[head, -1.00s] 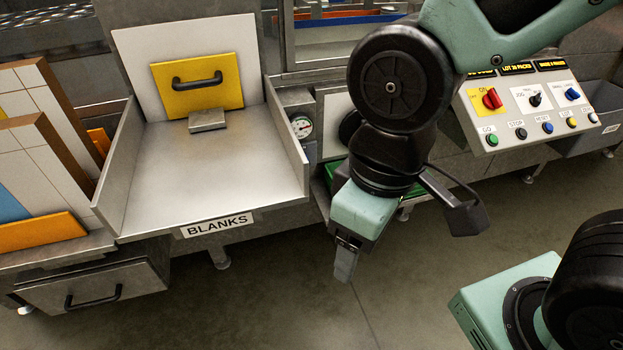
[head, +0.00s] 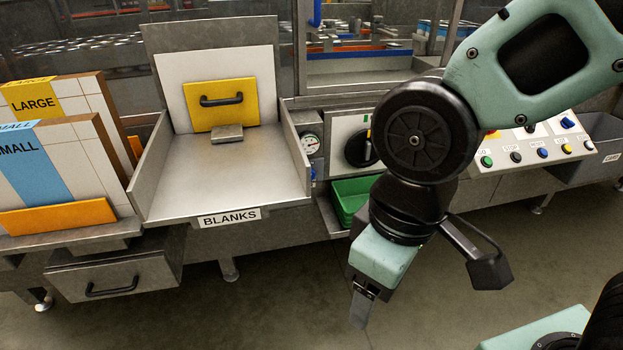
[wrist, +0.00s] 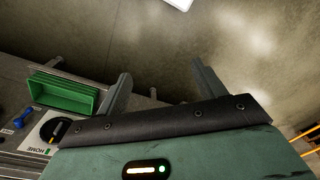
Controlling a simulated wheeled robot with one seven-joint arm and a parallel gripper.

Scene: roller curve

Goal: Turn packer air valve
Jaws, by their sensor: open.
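A small blue handle (head: 313,173) shows under the round pressure gauge (head: 311,144), just right of the blanks tray; it looks like the air valve, but is too small to make out its setting. In the wrist view a blue lever (wrist: 22,118) stands at the left beside a black dial (wrist: 54,128) marked HOME. My gripper (head: 360,310) hangs pointing down over the floor, in front of the machine and right of the blue handle. In the wrist view my gripper (wrist: 163,90) has its two fingers apart with nothing between them.
A green bin (head: 350,198) sits below the dial, partly behind my arm. The blanks tray (head: 225,175) and an open drawer (head: 115,275) stick out at the left. A button panel (head: 535,150) is at the right. The floor in front is clear.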

